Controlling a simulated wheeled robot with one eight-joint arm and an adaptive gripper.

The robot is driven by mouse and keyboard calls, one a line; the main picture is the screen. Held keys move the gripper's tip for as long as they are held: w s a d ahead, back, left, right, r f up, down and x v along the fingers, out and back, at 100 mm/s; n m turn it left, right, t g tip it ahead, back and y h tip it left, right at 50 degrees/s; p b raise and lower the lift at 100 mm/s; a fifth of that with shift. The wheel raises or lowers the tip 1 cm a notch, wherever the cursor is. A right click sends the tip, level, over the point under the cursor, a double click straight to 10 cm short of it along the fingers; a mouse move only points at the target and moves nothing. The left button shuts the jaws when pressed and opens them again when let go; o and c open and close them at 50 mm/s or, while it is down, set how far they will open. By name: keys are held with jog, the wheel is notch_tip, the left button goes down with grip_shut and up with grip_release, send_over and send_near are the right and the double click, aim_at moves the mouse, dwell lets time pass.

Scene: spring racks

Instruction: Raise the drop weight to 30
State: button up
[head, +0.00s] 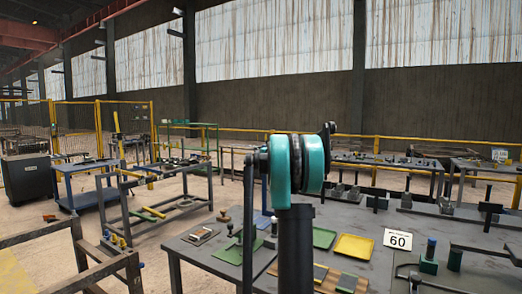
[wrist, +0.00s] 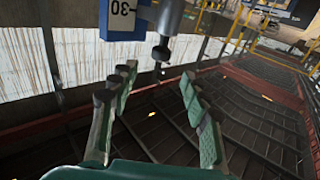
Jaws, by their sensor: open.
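My gripper (wrist: 157,80) is open in the wrist view, its two green-grey fingers apart with nothing between them. Beyond the fingertips, at the top, is a blue block (wrist: 113,36) with a white scale label (wrist: 123,12) that appears to read 30, seen upside down, with a short dark mark beside it. Just right of it a grey cylinder (wrist: 170,18) ends in a narrower dark tip (wrist: 161,52), above the gap between the fingers. I cannot tell for sure which part is the drop weight. In the head view the gripper does not show clearly.
In the head view my arm covers the middle. A dark workbench (head: 200,262) holds green and yellow trays (head: 354,247), a card reading 60 (head: 398,240) and several metal fixtures. A blue cart (head: 86,190) and yellow railings (head: 250,131) stand behind. Floor shows between the benches at left.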

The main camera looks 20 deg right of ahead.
jog(key=s, duration=0.3)
jog(key=shift+s+a, duration=0.1)
jog(key=shift+a, duration=0.1)
jog(key=shift+a, duration=0.1)
